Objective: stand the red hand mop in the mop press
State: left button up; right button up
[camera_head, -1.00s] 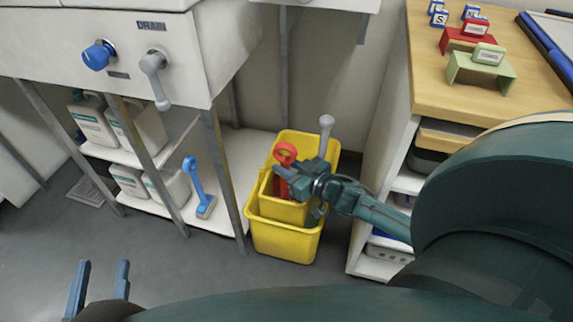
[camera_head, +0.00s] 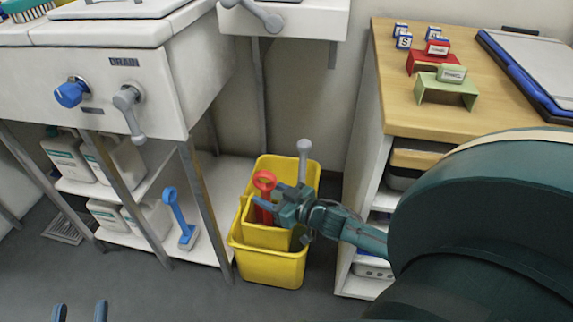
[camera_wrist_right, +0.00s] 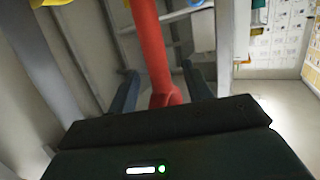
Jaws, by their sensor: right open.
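The red hand mop (camera_head: 264,191) has a ring-topped handle and stands roughly upright in the yellow mop press (camera_head: 262,237) on the bucket; its lower end is hidden inside. My right gripper (camera_head: 272,206) is at the handle just below the ring, with its jaws open. In the right wrist view the red handle (camera_wrist_right: 150,50) runs between the two dark fingers (camera_wrist_right: 160,92); I cannot tell whether either finger touches it. My left gripper (camera_head: 80,311) shows only its two fingertips at the bottom left edge, apart and empty.
The yellow bucket (camera_head: 270,266) stands on the floor between the sink unit (camera_head: 170,75) and a wooden-topped cabinet (camera_head: 400,115). A grey press lever (camera_head: 304,160) rises behind my right gripper. A blue hand mop (camera_head: 177,215) stands on the lower shelf under the sink.

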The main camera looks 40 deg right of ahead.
pick_arm(q)
jog(key=shift+a+f+n+g+y+p, duration=0.3)
jog(key=shift+a+g+y+p, duration=0.4)
jog(key=shift+p, duration=0.85)
pick_arm(e)
jog(key=v, duration=1.1)
pick_arm(q)
jog(key=shift+d+r, duration=0.1)
jog(key=shift+d, duration=0.05)
pick_arm(e)
jog(key=shift+a, duration=0.1)
